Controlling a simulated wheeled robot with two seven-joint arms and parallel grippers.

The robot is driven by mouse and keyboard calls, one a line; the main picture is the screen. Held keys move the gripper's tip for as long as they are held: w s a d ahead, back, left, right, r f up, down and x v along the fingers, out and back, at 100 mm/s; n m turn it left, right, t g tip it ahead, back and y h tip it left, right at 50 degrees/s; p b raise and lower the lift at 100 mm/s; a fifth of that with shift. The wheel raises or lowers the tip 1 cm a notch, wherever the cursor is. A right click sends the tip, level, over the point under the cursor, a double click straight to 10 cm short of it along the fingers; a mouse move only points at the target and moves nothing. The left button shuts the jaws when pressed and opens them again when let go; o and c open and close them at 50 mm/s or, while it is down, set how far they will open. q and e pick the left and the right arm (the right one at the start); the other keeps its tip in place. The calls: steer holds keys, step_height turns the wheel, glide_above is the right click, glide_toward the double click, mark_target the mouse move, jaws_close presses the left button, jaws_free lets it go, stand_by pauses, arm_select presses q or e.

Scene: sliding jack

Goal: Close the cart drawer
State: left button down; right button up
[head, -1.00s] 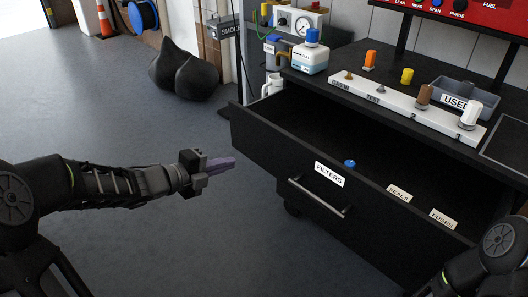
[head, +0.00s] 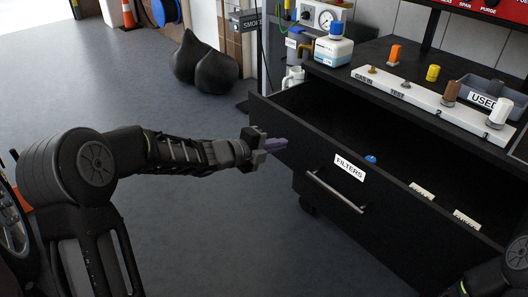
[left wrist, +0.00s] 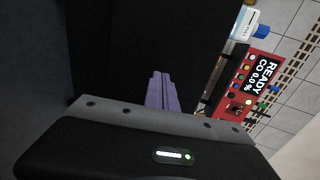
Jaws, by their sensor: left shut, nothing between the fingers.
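The black cart drawer (head: 405,210) stands pulled out from the cart in the head view, with a FILTERS label and a bar handle (head: 335,192) on or below its front. A blue-topped item (head: 370,160) shows inside it. My left gripper (head: 278,145) is shut and empty, its purple fingers pointing at the left part of the drawer front. In the left wrist view the shut fingers (left wrist: 162,92) stand before a dark surface; I cannot tell whether they touch it. Only a bit of my right arm shows at the lower right; its gripper is out of view.
The cart top (head: 375,100) holds a white labelled strip (head: 430,98) with several fittings, a grey USED bin (head: 485,97) and a white bottle with a blue cap (head: 333,48). Black bags (head: 203,62) lie on the floor behind.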

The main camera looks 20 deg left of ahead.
arm_select(q)
steer(key=shift+w+d, duration=0.45)
steer(key=shift+w, duration=0.3)
arm_select(e)
steer(key=shift+f, duration=0.15)
